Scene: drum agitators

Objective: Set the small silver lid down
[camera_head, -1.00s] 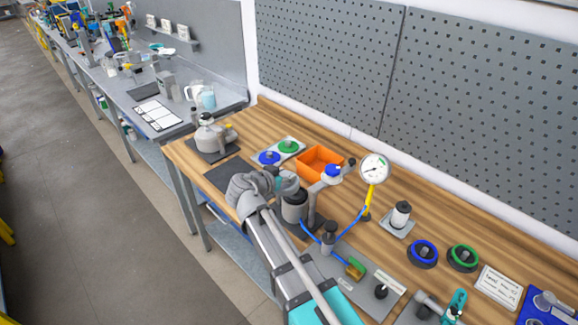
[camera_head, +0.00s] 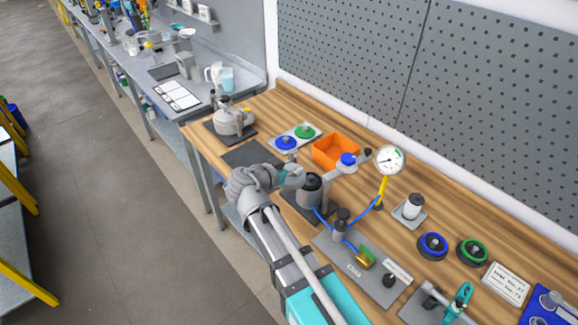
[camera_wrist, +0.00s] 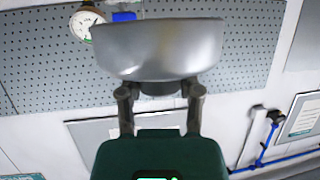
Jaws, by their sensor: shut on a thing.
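In the wrist view the small silver lid (camera_wrist: 160,48) is a smooth, round-walled metal piece. My gripper (camera_wrist: 159,90) is shut on the narrower dark part of it. In the head view my gripper (camera_head: 288,177) is over the near side of the bench, just left of a dark grey cylindrical vessel (camera_head: 310,186) and near a dark mat (camera_head: 250,156). The lid is small there and largely merges with the gripper. I cannot tell its height above the bench.
A metal flask (camera_head: 232,121) stands on a dark pad behind. A plate with blue and green knobs (camera_head: 295,138), an orange bin (camera_head: 335,152) and a gauge (camera_head: 389,160) on a yellow stem are close by. The dark mat has bare room.

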